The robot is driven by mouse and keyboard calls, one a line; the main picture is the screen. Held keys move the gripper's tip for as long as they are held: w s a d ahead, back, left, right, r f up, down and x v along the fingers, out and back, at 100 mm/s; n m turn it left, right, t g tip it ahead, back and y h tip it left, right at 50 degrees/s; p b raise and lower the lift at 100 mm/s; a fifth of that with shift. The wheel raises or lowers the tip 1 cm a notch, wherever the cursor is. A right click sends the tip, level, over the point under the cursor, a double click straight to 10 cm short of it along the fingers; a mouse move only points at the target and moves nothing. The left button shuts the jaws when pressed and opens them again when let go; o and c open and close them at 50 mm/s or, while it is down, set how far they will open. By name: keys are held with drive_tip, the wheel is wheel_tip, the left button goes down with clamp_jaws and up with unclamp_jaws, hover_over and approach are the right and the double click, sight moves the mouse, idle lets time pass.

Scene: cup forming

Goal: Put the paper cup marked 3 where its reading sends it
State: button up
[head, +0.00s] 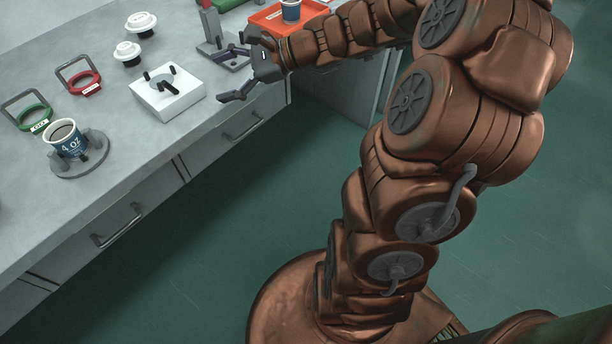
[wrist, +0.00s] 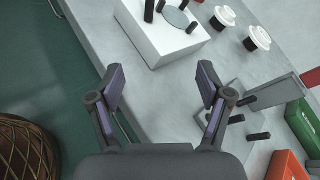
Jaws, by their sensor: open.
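A paper cup with a blue "4 OZ" band (head: 65,140) stands upright in a round grey holder (head: 80,168) at the left of the bench. A second blue-banded cup (head: 290,12) stands on the orange-red tray (head: 265,20) at the top, cut by the frame edge. I cannot read a 3 on either cup. My gripper (head: 240,68) is open and empty near the bench's front edge, between the white block and the tray. In the wrist view its open fingers (wrist: 160,78) have bare bench and floor between them.
A white block with dark pegs (head: 168,100) stands left of my gripper; a grey stand (head: 225,55) is close behind it. Two white knobbed pieces (head: 128,50) (head: 142,22) sit farther back.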

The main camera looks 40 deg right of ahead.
drive_tip(key=s+a+n+g, duration=0.1)
drive_tip(key=s+a, duration=0.1)
drive_tip(key=s+a+f+n+g, duration=0.1)
drive_tip(key=s+a+n+g, duration=0.1)
drive_tip(key=s+a, duration=0.1)
drive_tip(key=s+a+f+n+g, duration=0.1)
drive_tip(key=s+a+n, duration=0.1)
drive_tip(key=shift+s+a+f+h, duration=0.15)
drive_tip(key=shift+a+h, duration=0.2)
drive_tip(key=shift+h, duration=0.05)
drive_tip(key=s+a+f+n+g+h, duration=0.1)
drive_tip(key=s+f+n+g+h, duration=0.2)
drive_tip(key=s+n, duration=0.35)
drive_tip(key=s+a+f+n+g+h, duration=0.1)
drive_tip(key=s+f+n+g+h, duration=0.15)
drive_tip(key=s, duration=0.65)
drive_tip(key=s+d+n+g+h, duration=0.1)
drive_tip(key=s+d+n+h, duration=0.4)
drive_tip(key=s+d, duration=0.2)
drive_tip(key=shift+d+f, duration=0.25)
drive_tip(key=shift+d, duration=0.35)
drive_tip(key=shift+h, duration=0.25)
wheel_tip(320, 180, up, 23)
drive_tip(key=s+p, duration=0.1)
drive_tip(key=p, duration=2)
drive_tip(key=shift+s+t+p, duration=0.15)
drive_tip(key=shift+t+p, duration=0.2)
drive_tip(key=shift+p, duration=0.05)
